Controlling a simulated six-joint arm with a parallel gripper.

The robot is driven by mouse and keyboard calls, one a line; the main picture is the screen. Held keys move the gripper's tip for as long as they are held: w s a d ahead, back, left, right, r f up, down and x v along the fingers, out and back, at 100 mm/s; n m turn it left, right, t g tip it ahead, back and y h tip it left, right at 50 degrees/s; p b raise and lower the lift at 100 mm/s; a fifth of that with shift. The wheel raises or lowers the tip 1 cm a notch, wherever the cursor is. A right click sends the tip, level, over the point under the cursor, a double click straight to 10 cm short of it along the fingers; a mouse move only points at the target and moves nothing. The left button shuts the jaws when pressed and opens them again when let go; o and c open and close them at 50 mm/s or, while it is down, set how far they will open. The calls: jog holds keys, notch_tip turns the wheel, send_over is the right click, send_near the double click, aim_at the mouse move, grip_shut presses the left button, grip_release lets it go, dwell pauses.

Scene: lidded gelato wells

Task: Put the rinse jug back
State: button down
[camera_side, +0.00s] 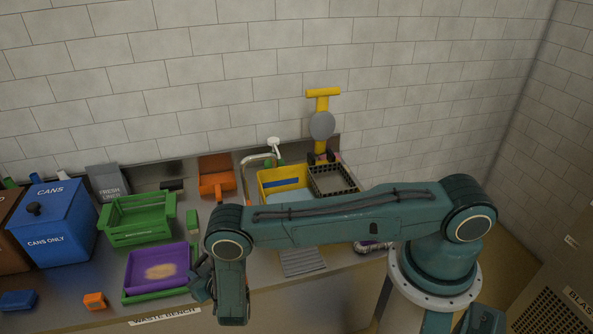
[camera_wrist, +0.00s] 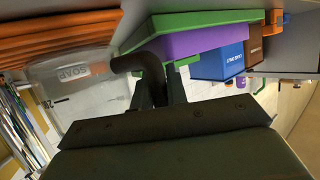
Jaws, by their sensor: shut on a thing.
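My gripper (camera_wrist: 160,82) is shut on a dark curved handle (camera_wrist: 140,63) in the wrist view. The handle joins a clear, see-through vessel at the left, which looks like the rinse jug (camera_wrist: 75,85). In the side view my gripper (camera_side: 201,281) shows in part beside the purple tray, at the bench front. The jug is hidden there behind my arm. Its place is not identifiable.
A purple tray (camera_side: 140,276) with a tan patch lies on a green one. A green crate (camera_side: 137,228), a blue CANS bin (camera_side: 62,240), an orange block (camera_side: 95,301) and an orange scoop-like holder (camera_side: 216,185) stand nearby. A yellow-rimmed sink tub (camera_side: 283,173) is behind my arm.

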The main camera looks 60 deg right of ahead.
jog(key=shift+s+d+f, duration=0.15)
jog(key=shift+s+f, duration=0.25)
jog(key=shift+f, duration=0.35)
jog(key=c, duration=1.4)
grip_release()
jog(key=shift+r, duration=0.55)
jog(key=v, duration=1.1)
jog(key=shift+s+a+r, duration=0.2)
jog(key=shift+r, duration=0.35)
jog(key=shift+r, duration=0.1)
